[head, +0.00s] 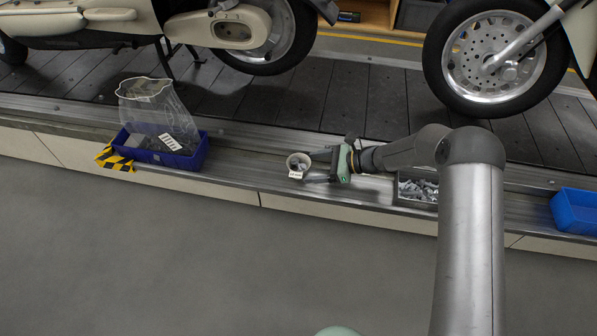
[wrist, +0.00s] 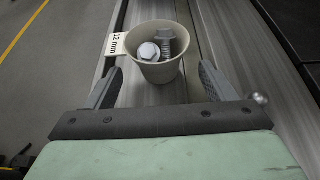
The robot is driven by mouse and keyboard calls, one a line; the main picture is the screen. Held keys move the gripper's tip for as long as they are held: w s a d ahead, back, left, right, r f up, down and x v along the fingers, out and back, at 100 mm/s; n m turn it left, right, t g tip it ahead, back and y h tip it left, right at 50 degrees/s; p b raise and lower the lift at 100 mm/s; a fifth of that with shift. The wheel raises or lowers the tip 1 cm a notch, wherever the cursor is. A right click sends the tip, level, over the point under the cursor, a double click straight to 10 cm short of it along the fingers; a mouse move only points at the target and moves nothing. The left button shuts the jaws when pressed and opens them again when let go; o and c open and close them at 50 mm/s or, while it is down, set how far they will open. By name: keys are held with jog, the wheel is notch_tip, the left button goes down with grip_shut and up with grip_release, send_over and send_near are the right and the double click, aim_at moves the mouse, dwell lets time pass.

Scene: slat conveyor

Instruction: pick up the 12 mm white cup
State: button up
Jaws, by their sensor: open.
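The white cup (head: 298,163) stands upright on the metal ledge along the conveyor, with a white tag on its side. In the wrist view the cup (wrist: 156,66) has a tag (wrist: 117,44) reading "12 mm" and holds bolts (wrist: 160,46). My gripper (head: 309,166) reaches toward it from the right, low over the ledge. In the wrist view my gripper (wrist: 160,86) is open, one finger on each side of the lower part of the cup. I cannot tell whether a finger touches it.
A grey bin of metal parts (head: 417,188) sits behind my gripper on the ledge. A blue bin (head: 576,211) stands at far right. A dark blue bin (head: 190,157) with a clear bag (head: 155,103) is at left. Scooters stand on the slats beyond.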

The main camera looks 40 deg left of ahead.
aim_at(298, 168)
jog(key=b+x, duration=0.2)
jog(key=x, duration=0.3)
jog(key=shift+s+a+f+b, duration=0.1)
jog(key=shift+s+a+b, duration=0.1)
jog(key=shift+a+b, duration=0.1)
jog(key=c, duration=1)
